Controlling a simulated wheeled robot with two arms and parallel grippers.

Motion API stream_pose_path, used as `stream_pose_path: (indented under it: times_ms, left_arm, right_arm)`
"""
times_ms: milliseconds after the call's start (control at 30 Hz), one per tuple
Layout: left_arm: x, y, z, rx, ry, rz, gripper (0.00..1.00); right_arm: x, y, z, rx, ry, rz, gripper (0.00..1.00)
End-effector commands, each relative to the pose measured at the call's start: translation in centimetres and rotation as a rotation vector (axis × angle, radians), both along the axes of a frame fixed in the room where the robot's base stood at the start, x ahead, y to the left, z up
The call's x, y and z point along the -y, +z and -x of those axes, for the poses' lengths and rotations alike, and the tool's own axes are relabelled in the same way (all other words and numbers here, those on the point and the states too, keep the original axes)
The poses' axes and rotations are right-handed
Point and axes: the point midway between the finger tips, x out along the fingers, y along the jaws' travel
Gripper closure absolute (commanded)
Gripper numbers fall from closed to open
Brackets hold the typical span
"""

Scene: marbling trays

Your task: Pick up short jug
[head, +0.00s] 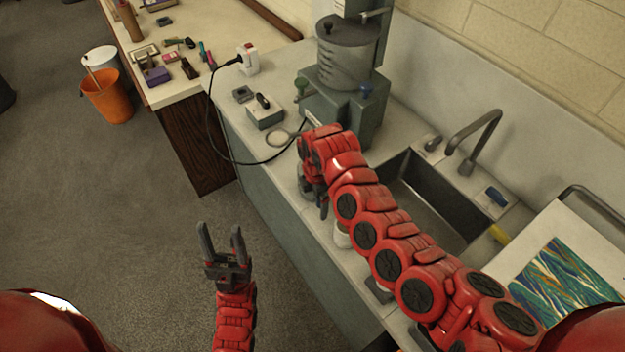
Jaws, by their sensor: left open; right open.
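My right arm reaches in from the right over the counter, and its gripper (318,200) points down near the counter's front edge. A small grey, metallic-looking vessel (305,183) shows beside and partly behind the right fingers. It may be the short jug, but most of it is hidden. I cannot tell whether the fingers touch it or stand around it. A pale, round object (342,236) is partly covered by the same arm. My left gripper (221,238) is open and empty, fingers up, over the floor in front of the counter.
A grey-green machine (345,100) with a drum stands at the back of the counter. A sink (438,205) with a tap (474,140) lies right of the arm. A marbled print (565,280) is at the lower right. A black cable (212,125) hangs over the counter edge.

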Motion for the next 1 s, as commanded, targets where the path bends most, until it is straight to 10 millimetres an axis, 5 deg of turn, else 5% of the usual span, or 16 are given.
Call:
stream_pose_path:
  times_ms: [300,867,1000]
  left_arm:
    - [0.00,0.28,0.00,0.000,0.000,0.000,0.45]
    - [0.00,0.27,0.00,0.000,0.000,0.000,0.45]
    - [0.00,0.27,-0.01,0.000,0.000,0.000,0.45]
  right_arm:
    - [0.00,-0.94,-0.01,0.002,0.000,-0.001,0.00]
    - [-0.03,-0.97,0.08,0.000,0.001,-0.001,0.99]
    - [-0.04,-1.00,0.12,-0.003,0.001,-0.001,1.00]
